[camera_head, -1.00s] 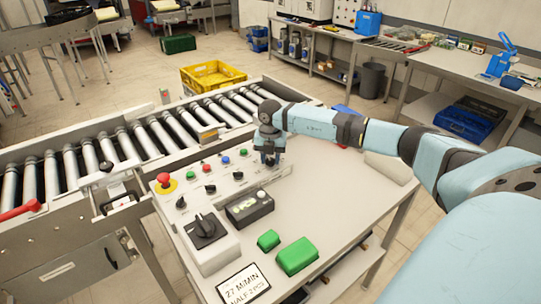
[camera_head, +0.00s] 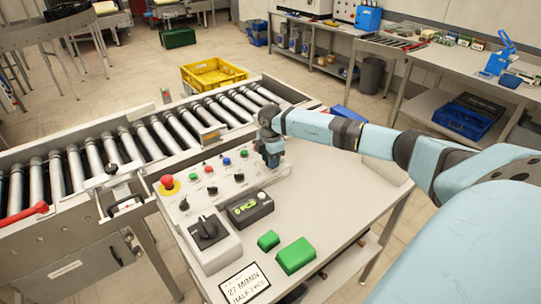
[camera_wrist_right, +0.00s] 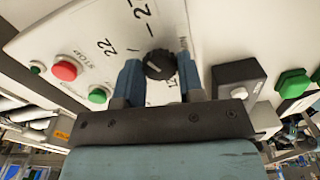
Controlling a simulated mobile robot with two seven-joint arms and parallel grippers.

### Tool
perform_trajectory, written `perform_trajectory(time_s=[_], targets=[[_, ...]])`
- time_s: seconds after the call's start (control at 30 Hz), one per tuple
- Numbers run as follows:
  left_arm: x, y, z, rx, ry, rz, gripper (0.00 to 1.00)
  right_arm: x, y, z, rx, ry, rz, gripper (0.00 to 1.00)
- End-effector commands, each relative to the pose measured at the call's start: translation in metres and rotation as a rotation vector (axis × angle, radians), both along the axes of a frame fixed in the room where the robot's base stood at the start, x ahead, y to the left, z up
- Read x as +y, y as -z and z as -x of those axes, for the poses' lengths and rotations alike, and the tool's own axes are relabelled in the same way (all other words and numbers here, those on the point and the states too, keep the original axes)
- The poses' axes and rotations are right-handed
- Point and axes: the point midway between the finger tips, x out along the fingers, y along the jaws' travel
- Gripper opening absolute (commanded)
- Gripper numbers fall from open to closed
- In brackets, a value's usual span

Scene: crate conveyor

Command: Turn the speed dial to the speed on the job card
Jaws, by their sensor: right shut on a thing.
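The speed dial (camera_wrist_right: 158,64) is a black ribbed knob on the white control panel (camera_wrist_right: 40,45), with "22" and "27" printed beside it in the right wrist view. My right gripper (camera_wrist_right: 159,72) is shut on the dial, one blue finger on each side. In the head view my right gripper (camera_head: 272,160) is at the panel's far right end and hides the dial. I cannot tell which number the dial points to. The job card (camera_head: 244,285) lies at the table's front edge and reads 27 m/min; its lower line is hard to read. My left gripper is not in view.
A red mushroom button (camera_head: 167,181), small buttons and black knobs sit left of the gripper. A large rotary switch (camera_head: 207,230), a small display box (camera_head: 250,208) and two green blocks (camera_head: 296,254) stand in front. The roller conveyor (camera_head: 150,140) runs behind. The table's right side is clear.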

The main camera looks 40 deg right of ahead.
Motion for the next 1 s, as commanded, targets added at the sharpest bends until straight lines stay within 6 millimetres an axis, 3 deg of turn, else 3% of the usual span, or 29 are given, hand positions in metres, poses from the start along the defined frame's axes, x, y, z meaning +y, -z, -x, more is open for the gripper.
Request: perform_trajectory(time_s=[0.5, 1.0], targets=[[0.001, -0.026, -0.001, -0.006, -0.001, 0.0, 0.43, -0.001, -0.004, -0.001, -0.004, 0.376, 0.001, 0.12], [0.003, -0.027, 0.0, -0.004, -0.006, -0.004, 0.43, -0.002, -0.002, -0.001, -0.004, 0.467, 0.001, 0.12]])
